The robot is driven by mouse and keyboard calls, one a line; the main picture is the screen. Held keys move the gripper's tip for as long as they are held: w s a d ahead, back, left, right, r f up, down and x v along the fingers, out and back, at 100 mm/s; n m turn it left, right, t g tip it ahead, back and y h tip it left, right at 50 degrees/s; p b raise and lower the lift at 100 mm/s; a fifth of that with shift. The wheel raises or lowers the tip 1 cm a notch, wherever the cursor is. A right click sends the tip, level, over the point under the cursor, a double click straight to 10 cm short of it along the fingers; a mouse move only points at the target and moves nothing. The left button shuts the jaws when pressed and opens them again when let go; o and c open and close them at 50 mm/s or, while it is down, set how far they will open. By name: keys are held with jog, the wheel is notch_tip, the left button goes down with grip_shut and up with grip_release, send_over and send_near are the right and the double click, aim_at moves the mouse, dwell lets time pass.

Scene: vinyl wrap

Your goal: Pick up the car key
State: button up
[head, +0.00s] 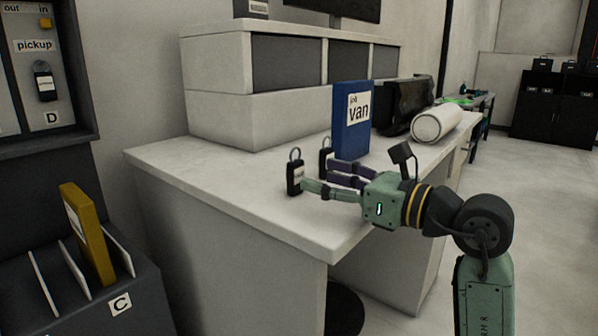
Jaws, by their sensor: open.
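Two small black key fobs with metal rings stand upright on the white desk: a nearer car key (295,176) with a pale label, and a farther one (326,159). I cannot tell which of the two is the task's key. My gripper (316,176) reaches in from the right, low over the desk. It is open, with a green finger ending at the nearer fob and purple fingers ending by the farther one. Whether any finger touches a fob cannot be told. A third similar key (44,84) hangs on the "pickup" panel at the left.
A blue "van" binder (351,122) stands just behind the fobs on the desk (240,205). A black machine (404,105) and a white roll (437,124) lie farther right. A yellow binder (86,235) stands in a slotted rack at the lower left. The desk's left part is clear.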

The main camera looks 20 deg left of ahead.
aim_at(299, 166)
jog(key=shift+x, duration=0.95)
jog(key=p+x, duration=0.1)
jog(key=x, duration=0.1)
jog(key=p+x, duration=0.1)
jog(key=x, duration=0.1)
jog(key=shift+a+r+p, duration=0.15)
jog(key=shift+r+p, duration=0.2)
jog(key=shift+r, duration=0.1)
jog(key=shift+w+a+f, duration=0.15)
jog(key=shift+w+a, duration=0.15)
jog(key=shift+a, duration=0.2)
jog(key=shift+c, duration=0.3)
jog(key=c, duration=1.1)
jog(key=shift+c, duration=0.2)
